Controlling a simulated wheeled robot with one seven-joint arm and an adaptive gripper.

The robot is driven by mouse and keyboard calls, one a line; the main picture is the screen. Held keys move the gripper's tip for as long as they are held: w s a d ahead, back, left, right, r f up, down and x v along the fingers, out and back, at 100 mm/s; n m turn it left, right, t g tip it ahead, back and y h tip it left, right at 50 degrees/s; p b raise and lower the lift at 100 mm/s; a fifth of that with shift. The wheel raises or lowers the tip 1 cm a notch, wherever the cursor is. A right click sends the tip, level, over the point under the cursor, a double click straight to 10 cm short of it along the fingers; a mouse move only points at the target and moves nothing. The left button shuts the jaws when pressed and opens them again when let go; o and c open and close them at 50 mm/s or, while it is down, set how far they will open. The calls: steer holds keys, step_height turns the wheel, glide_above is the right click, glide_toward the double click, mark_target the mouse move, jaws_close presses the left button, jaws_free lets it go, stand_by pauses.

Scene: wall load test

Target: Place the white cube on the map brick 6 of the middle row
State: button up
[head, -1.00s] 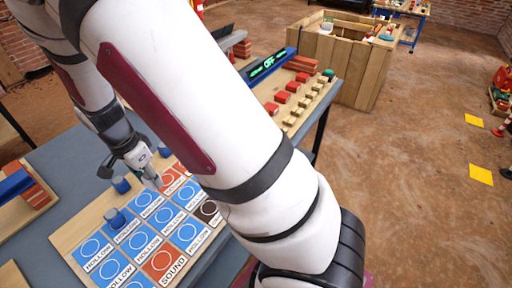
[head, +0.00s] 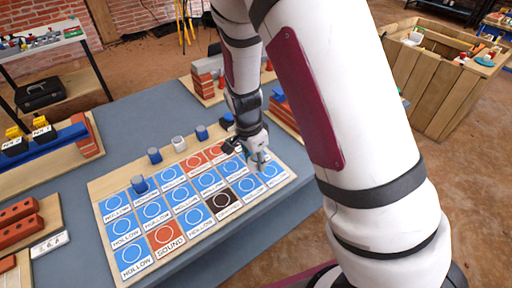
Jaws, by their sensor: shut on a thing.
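The map board (head: 97,187) lies on the grey table, with three rows of printed bricks. Most bricks are blue and marked HOLLOW; a few are orange or dark brown. My gripper (head: 260,163) is low over the right end of the middle row, around brick 6. It is shut on a small pale piece that looks like the white cube, mostly hidden by the fingers. Whether the piece touches the board I cannot tell. Another white piece (head: 179,144) stands along the board's back edge among blue pieces (head: 154,156). One blue piece (head: 139,185) stands in the top row near the left.
A rack with yellow-topped blocks (head: 42,131) and red bricks (head: 19,210) lie at the left. A brick stack (head: 207,80) stands behind the board. The grey table (head: 130,121) is clear behind the board. A wooden crate (head: 440,95) stands at the right.

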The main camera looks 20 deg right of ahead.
steer(key=w, duration=0.3)
steer(key=w+d, duration=0.1)
steer(key=w, duration=0.4)
steer(key=shift+w+d+f, duration=0.3)
steer(key=shift+d+f, duration=0.1)
steer(key=shift+w+d+f, duration=0.15)
steer(key=shift+w+f, duration=0.05)
steer(key=shift+w, duration=0.2)
steer(key=shift+f, duration=1.6)
steer(key=shift+f, duration=0.15)
steer(key=o, duration=1.2)
steer(key=r, duration=0.4)
steer(key=a+r, duration=0.1)
steer(key=r, duration=0.7)
steer(key=shift+s+a+r, duration=0.2)
steer(key=shift+s+a, duration=0.1)
steer(key=shift+a, duration=0.1)
